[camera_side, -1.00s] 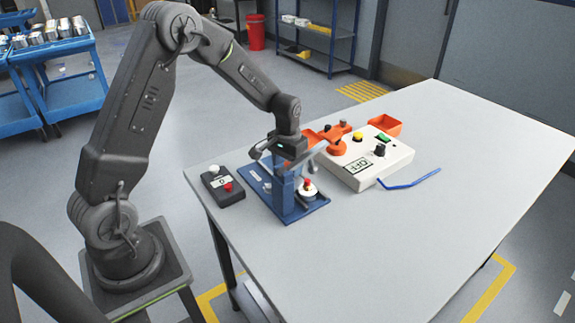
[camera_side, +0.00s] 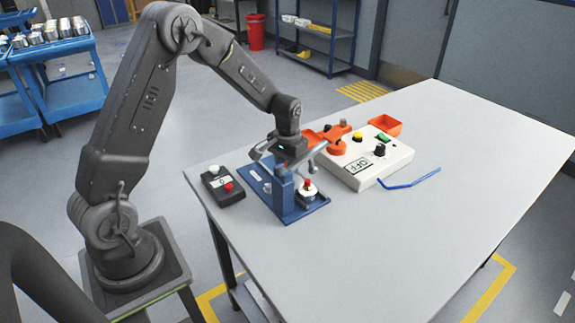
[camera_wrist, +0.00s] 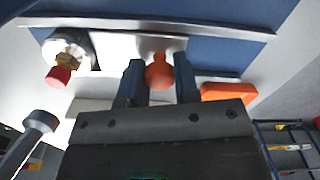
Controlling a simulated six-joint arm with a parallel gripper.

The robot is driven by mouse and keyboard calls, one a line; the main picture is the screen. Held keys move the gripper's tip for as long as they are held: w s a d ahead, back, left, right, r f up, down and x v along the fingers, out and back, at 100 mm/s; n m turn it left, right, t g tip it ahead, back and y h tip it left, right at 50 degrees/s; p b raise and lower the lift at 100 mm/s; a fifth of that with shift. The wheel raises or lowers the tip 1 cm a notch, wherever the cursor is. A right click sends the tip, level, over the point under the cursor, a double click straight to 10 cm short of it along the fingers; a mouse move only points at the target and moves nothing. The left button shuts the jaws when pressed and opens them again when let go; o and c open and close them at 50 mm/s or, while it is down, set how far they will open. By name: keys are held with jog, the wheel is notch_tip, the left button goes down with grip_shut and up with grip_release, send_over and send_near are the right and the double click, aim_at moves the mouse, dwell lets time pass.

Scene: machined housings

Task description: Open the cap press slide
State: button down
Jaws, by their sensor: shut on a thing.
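The cap press is a blue device with a flat base (camera_side: 315,205) and an upright blue column (camera_side: 284,190) near the table's front left edge. A white and metal part with a red top (camera_side: 307,186) stands on its base at the right; the wrist view shows a similar red-ended part (camera_wrist: 62,68) at upper left. My gripper (camera_wrist: 158,78) is over the press, its two dark fingers shut on an orange-red knob (camera_wrist: 158,70). The knob stands in front of a pale metal plate (camera_wrist: 125,45). In the side view my gripper hides the knob and the press's top.
A black box with white and red buttons (camera_side: 222,186) lies left of the press. A white control box (camera_side: 375,170), an orange fixture (camera_side: 328,135), an orange bin (camera_side: 385,125) and a blue hooked rod (camera_side: 410,179) lie to the right. The table's right side is clear.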

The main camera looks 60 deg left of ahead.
jog(key=a, duration=1)
jog(key=shift+a, duration=0.25)
jog(key=c, duration=0.9)
grip_release()
jog(key=shift+o, duration=0.2)
jog(key=shift+r, duration=0.15)
notch_tip(320, 180, up, 14)
jog(key=shift+f, duration=0.2)
